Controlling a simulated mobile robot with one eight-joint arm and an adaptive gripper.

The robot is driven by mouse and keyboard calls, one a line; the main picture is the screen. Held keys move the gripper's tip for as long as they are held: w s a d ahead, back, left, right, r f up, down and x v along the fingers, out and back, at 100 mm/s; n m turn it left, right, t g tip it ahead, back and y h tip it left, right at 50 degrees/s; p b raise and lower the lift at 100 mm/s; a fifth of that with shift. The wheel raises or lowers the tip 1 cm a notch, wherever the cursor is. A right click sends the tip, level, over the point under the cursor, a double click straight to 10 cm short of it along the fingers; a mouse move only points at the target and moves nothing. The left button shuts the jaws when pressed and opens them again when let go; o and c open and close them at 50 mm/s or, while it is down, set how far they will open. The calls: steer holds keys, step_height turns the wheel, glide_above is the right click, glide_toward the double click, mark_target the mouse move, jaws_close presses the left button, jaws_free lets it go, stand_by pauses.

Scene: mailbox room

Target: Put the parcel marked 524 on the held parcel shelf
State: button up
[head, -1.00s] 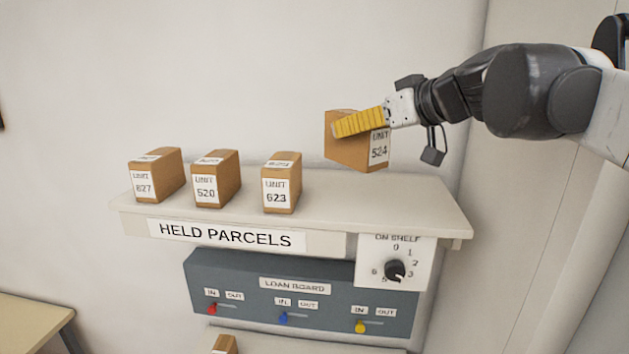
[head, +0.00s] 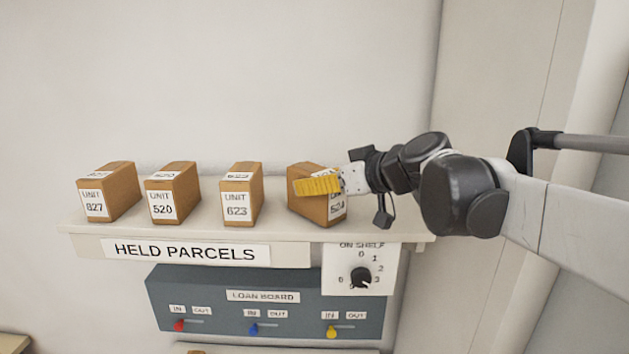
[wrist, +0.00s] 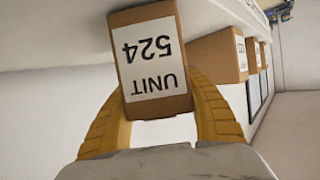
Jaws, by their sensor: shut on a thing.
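The brown parcel marked 524 (head: 310,206) is at the right part of the held parcel shelf (head: 388,225), right of the 623 parcel. Its bottom appears at or very near the shelf surface; I cannot tell whether it touches. My gripper (head: 318,185) has its yellow fingers shut on this parcel, reaching in from the right. In the wrist view the parcel (wrist: 150,58) shows its UNIT 524 label upside down between the two yellow fingers (wrist: 160,115). The shelf front carries a HELD PARCELS sign (head: 186,252).
Parcels 827 (head: 108,191), 520 (head: 173,192) and 623 (head: 242,194) stand in a row to the left. Below the shelf are an ON SHELF dial (head: 361,278) and a loan board (head: 215,310) with sliders. A little shelf is bare right of the parcel.

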steer(key=shift+w+f, duration=0.1)
steer(key=shift+w, duration=0.05)
steer(key=o, duration=1.4)
steer(key=shift+d+r, duration=0.15)
steer(key=shift+r, duration=0.05)
steer(key=b+v, duration=0.2)
steer(key=v, duration=0.9)
steer(key=s+d+f+m+g+h, duration=0.1)
steer(key=s+d+f+m+h, duration=0.2)
steer(key=s+f, duration=0.3)
steer(key=s+d+f+m+g+h, duration=0.1)
steer(key=s+d+f+m+h, duration=0.1)
steer(key=s+f, duration=0.5)
steer(key=s+d+f+m+h, duration=0.3)
steer(key=s+d+f, duration=0.3)
steer(key=f, duration=0.9)
steer(key=shift+f+m+g+h, duration=0.15)
steer(key=shift+m+g+h, duration=0.2)
steer(key=shift+h, duration=0.25)
steer(key=shift+s, duration=0.15)
